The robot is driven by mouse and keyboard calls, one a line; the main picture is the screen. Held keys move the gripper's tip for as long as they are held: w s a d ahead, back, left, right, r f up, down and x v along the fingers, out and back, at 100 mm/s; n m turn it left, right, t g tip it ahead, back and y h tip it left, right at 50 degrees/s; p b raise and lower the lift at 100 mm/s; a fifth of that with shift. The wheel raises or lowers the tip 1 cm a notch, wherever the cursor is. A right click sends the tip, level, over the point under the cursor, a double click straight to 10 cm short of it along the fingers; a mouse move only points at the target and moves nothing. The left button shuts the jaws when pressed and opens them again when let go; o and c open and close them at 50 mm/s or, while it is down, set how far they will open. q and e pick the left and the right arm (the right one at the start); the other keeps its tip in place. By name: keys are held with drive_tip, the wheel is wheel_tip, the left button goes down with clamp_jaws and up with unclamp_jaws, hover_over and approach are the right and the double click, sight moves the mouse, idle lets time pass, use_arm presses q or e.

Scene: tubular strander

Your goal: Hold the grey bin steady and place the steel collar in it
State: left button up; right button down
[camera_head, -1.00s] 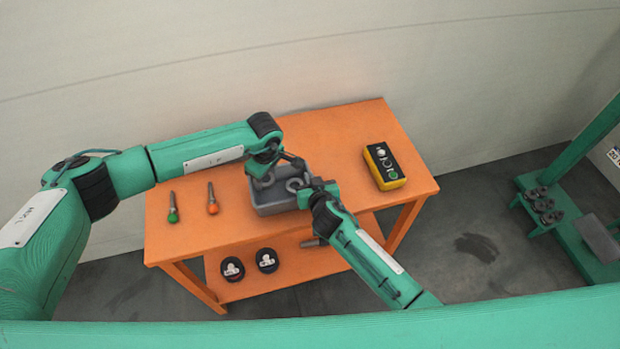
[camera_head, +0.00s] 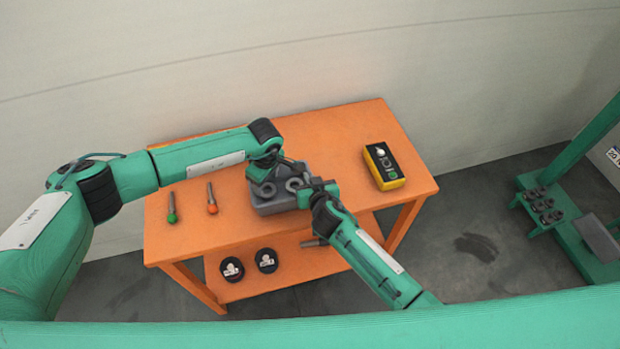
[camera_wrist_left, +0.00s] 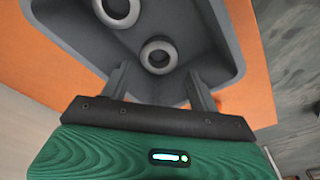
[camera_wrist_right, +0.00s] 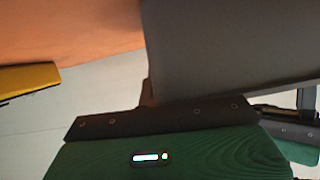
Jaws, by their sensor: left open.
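The grey bin (camera_head: 281,205) stands on the orange table. Two round grey steel collars lie inside it, one to the left (camera_head: 267,190) and one to the right (camera_head: 294,184). The left wrist view shows both, a nearer collar (camera_wrist_left: 158,55) and a farther collar (camera_wrist_left: 118,10). My left gripper (camera_wrist_left: 160,82) is open and empty over the bin, its fingers apart near the nearer collar. My right gripper (camera_head: 308,188) is at the bin's right wall and appears shut on it. In the right wrist view the grey bin wall (camera_wrist_right: 225,45) hides its fingertips.
A yellow and black control box (camera_head: 384,166) lies on the table's right side. Two dark round items (camera_head: 249,266) sit on the lower shelf. The table (camera_head: 335,125) is clear behind the bin.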

sight(272, 193)
use_arm(q)
wheel_tip(272, 193, up, 12)
drive_tip(key=d, duration=0.1)
drive_tip(key=shift+s, duration=0.45)
drive_tip(key=shift+d+f, duration=0.1)
use_arm(e)
drive_tip(key=c, duration=1.6)
unclamp_jaws()
drive_tip(key=shift+s, duration=0.1)
drive_tip(key=v, duration=1.1)
drive_tip(key=shift+s+r, duration=0.15)
drive_tip(key=shift+s, duration=0.25)
